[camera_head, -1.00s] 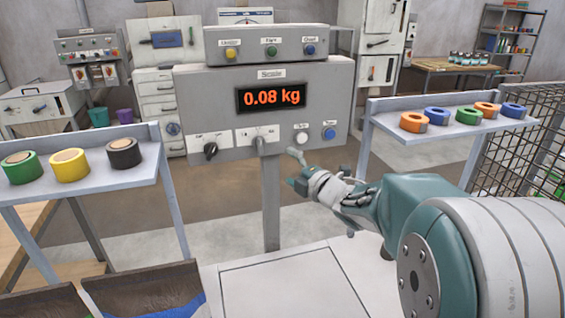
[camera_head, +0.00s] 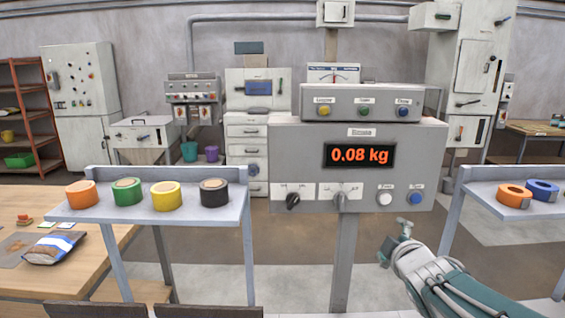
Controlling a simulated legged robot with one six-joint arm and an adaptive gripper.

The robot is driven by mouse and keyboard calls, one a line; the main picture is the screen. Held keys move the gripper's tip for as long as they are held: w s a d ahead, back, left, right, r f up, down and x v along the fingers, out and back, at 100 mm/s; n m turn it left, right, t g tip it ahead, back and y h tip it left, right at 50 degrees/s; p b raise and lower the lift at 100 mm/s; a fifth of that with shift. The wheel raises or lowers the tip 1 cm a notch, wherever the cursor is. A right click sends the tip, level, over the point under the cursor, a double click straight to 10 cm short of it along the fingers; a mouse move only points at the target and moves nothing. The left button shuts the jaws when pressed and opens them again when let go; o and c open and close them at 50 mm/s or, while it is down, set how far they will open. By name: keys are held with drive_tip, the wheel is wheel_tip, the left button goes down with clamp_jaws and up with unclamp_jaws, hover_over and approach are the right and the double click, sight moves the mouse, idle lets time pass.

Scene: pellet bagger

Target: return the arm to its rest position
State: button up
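My gripper (camera_head: 393,241) is at the lower right, in front of the grey scale panel (camera_head: 258,165) and below its white and blue buttons. Its two fingers are spread apart, with nothing visible between them. My teal and white arm (camera_head: 450,288) reaches in from the lower right corner, and most of it is outside the picture. The panel's display (camera_head: 359,155) reads 0.08 kg. The gripper appears apart from the panel and its post.
A left shelf (camera_head: 140,212) holds orange, green, yellow and black tape rolls. A right shelf (camera_head: 468,195) holds orange and blue rolls near the arm. A bag (camera_head: 54,248) lies on the wooden table (camera_head: 30,205) at left. Open floor shows around the post (camera_head: 343,262).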

drive_tip(key=s+a+f+m+g, duration=0.2)
drive_tip(key=s+m+g, duration=0.1)
drive_tip(key=s, duration=0.5)
drive_tip(key=s+a+f+m+g, duration=0.2)
drive_tip(key=s+m, duration=0.3)
drive_tip(key=s, duration=0.3)
drive_tip(key=s+a+f+m+g, duration=0.2)
drive_tip(key=s+f+m+g, duration=0.1)
drive_tip(key=s, duration=0.5)
drive_tip(key=shift+a+f+m+g+y, duration=0.4)
drive_tip(key=shift+m+g, duration=0.2)
drive_tip(key=shift+g, duration=0.1)
